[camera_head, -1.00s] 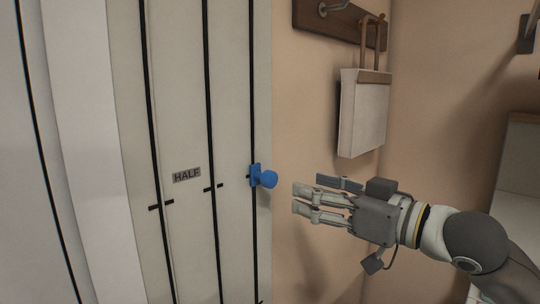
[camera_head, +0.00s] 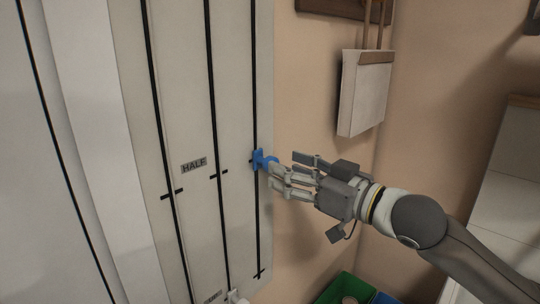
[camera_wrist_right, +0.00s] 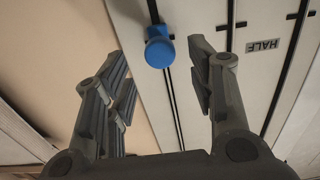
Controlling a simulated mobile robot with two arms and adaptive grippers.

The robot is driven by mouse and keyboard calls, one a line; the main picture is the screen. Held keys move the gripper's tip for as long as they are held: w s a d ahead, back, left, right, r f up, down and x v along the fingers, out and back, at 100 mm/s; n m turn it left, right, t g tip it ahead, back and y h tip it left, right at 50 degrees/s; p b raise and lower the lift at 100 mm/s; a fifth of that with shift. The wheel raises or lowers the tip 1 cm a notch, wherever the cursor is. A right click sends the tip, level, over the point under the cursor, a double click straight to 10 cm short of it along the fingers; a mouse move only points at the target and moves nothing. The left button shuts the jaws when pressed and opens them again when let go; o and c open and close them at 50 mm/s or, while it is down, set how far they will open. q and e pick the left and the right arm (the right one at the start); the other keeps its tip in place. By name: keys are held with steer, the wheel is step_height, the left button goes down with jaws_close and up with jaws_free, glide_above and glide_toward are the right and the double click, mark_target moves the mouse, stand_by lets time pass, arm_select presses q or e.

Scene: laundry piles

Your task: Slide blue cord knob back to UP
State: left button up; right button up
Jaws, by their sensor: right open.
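The blue cord knob (camera_head: 260,159) sits on the rightmost black slot of the white panel, level with the HALF label (camera_head: 194,165). My right gripper (camera_head: 284,172) is open, with its fingertips right at the knob from the right side. In the right wrist view the blue knob (camera_wrist_right: 160,50) shows between and just beyond the two spread fingers of my gripper (camera_wrist_right: 160,75). I cannot tell whether a finger touches it. In the head view the fingers partly cover the knob's round end. My left gripper is not in view.
The white panel (camera_head: 232,120) has several vertical black slots with short cross marks. A second label (camera_head: 212,297) and a white knob (camera_head: 235,296) show at the bottom edge. A green bin (camera_head: 347,288) stands below.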

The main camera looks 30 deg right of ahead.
mark_target(267, 163)
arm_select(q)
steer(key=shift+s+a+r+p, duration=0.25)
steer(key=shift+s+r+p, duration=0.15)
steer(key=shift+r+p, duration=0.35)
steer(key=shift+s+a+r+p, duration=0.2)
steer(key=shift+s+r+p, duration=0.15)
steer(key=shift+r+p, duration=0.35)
arm_select(e)
steer(key=shift+x, duration=2.8)
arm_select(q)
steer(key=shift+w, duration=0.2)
arm_select(e)
jaws_close()
